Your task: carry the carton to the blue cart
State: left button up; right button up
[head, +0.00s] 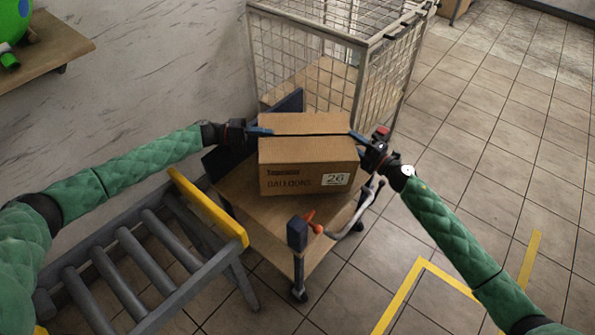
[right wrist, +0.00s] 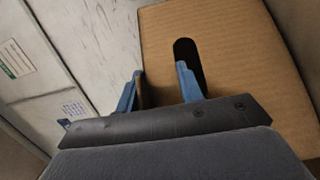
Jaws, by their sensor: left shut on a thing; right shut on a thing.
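I cannot tell whether the carton touches that top. My left gripper (head: 262,131) is shut on the carton's left upper edge. My right gripper (head: 357,138) is shut on its right side. In the right wrist view, one blue finger of the right gripper (right wrist: 158,92) enters the dark slot of the carton (right wrist: 225,35) and the other is outside the wall.
A wire cage (head: 305,62) stands right behind the cart. A roller conveyor (head: 140,250) with a yellow end bar (head: 212,207) is at the left. A wooden shelf (head: 55,48) is on the wall at upper left. Tiled floor at the right is open, with yellow tape (head: 402,292).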

pick_arm(q)
jog(key=shift+f+b, duration=0.55)
jog(key=shift+f, duration=0.15)
pick_arm(e)
jog(key=shift+f, duration=0.75)
pick_arm(q)
jog(key=o, duration=1.1)
jog(key=shift+r, duration=0.15)
jog(key=shift+c, duration=0.2)
pick_arm(e)
jog(key=o, duration=1.1)
jog(key=shift+r, duration=0.15)
jog(key=shift+c, duration=0.2)
pick_arm(q)
jog(key=o, duration=0.8)
notch_tip(320, 180, up, 10)
jog(key=shift+f, duration=0.1)
pick_arm(e)
jog(key=o, duration=0.8)
